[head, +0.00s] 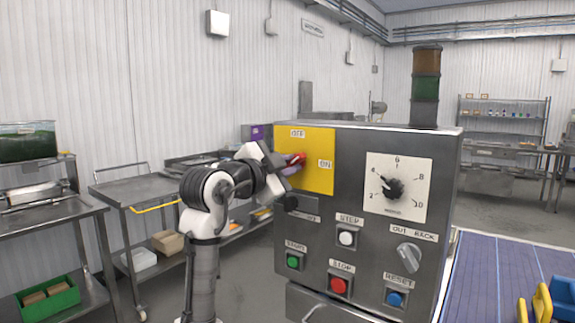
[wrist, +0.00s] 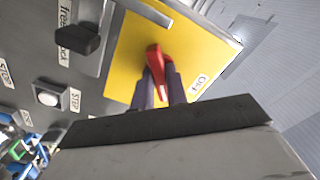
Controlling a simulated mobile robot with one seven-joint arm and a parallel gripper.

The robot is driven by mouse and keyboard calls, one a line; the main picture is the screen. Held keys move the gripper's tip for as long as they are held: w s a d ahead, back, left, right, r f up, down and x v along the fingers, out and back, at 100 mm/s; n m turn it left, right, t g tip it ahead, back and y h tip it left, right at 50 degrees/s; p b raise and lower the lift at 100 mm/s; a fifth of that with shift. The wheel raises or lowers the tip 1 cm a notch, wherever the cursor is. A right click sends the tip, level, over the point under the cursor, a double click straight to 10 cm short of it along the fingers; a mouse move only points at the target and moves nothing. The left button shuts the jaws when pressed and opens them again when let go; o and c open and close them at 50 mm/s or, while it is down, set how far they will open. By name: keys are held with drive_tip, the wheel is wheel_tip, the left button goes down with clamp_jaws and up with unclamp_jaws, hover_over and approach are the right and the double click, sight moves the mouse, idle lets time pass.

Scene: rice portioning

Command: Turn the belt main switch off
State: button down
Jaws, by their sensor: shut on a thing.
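The belt main switch is a red handle (head: 296,160) on a yellow plate (head: 318,172) at the upper left of the grey control panel. The plate carries an OFF label (head: 297,133) at its top and an ON label (head: 325,164) at its right. My gripper (head: 291,169) reaches the plate from the left, with its fingers shut on the handle. In the wrist view the red handle (wrist: 154,58) sits between the two dark fingers (wrist: 158,88), with the OFF label (wrist: 198,83) right of them. My fingers partly hide the handle, and I cannot tell which label it points to.
Below the plate are a dark knob (head: 292,203), a green START button (head: 293,261), a red STOP button (head: 339,285) and a white STEP button (head: 346,238). A numbered dial (head: 394,188) is to the right. A steel cart (head: 135,190) stands left of my arm.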

drive_tip(key=n, duration=0.5)
drive_tip(key=shift+n+p, duration=0.3)
drive_tip(key=shift+p, duration=0.1)
drive_tip(key=shift+n+p, duration=0.45)
drive_tip(key=shift+n, duration=1.65)
drive_tip(key=c, duration=1.4)
unclamp_jaws()
drive_tip(key=b+v, duration=0.4)
drive_tip(key=v, duration=0.9)
drive_tip(key=shift+s+a, duration=0.25)
drive_tip(key=shift+s, duration=0.1)
drive_tip(key=shift+a, duration=0.1)
